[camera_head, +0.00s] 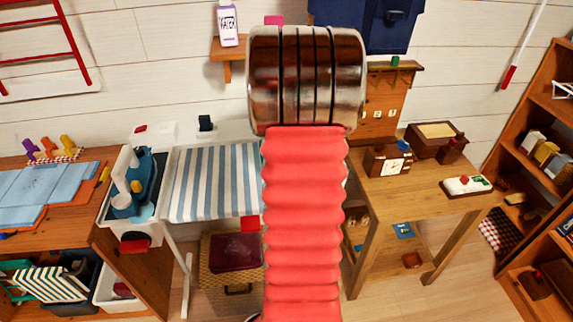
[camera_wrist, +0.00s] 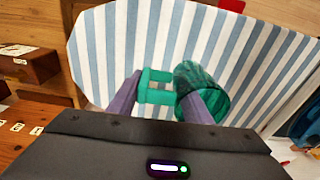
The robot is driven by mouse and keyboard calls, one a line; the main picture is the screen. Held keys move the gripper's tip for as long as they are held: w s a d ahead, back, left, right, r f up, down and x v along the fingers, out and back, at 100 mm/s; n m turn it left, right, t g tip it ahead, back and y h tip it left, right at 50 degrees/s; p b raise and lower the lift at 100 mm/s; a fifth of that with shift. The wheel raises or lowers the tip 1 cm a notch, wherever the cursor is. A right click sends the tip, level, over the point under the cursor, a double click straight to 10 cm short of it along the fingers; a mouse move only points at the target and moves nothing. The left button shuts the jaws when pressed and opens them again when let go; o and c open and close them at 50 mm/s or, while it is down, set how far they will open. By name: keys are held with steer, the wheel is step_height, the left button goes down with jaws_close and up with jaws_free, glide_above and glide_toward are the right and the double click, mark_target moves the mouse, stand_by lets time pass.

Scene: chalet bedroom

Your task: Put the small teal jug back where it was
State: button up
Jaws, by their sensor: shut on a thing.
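The small teal jug (camera_wrist: 208,88) is in the wrist view, with dark marbled streaks on its round body and a squared teal handle. My gripper (camera_wrist: 158,90) is shut on the jug, its two grey-purple fingers around the handle side. The jug is seen over a blue-and-white striped board (camera_wrist: 110,50); I cannot tell how high above it. In the head view, my red arm and metal joint hide the gripper and the jug. The same striped board (camera_head: 205,182) shows there, left of my arm.
A wooden desk (camera_head: 430,190) with a clock (camera_head: 393,167) and boxes stands right of my arm. Left of the striped board are a white tub (camera_head: 112,205) and a workbench (camera_head: 75,222). A small wall shelf (camera_head: 228,52) holds a white bottle (camera_head: 228,25). A bookcase (camera_head: 540,140) stands far right.

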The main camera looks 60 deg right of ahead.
steer(key=shift+f, duration=0.25)
steer(key=shift+f, duration=0.1)
steer(key=shift+f, duration=1.75)
steer(key=o, duration=1.4)
steer(key=shift+f, duration=0.1)
steer(key=shift+o, duration=0.2)
step_height(320, 180, up, 12)
steer(key=shift+s+a, duration=0.45)
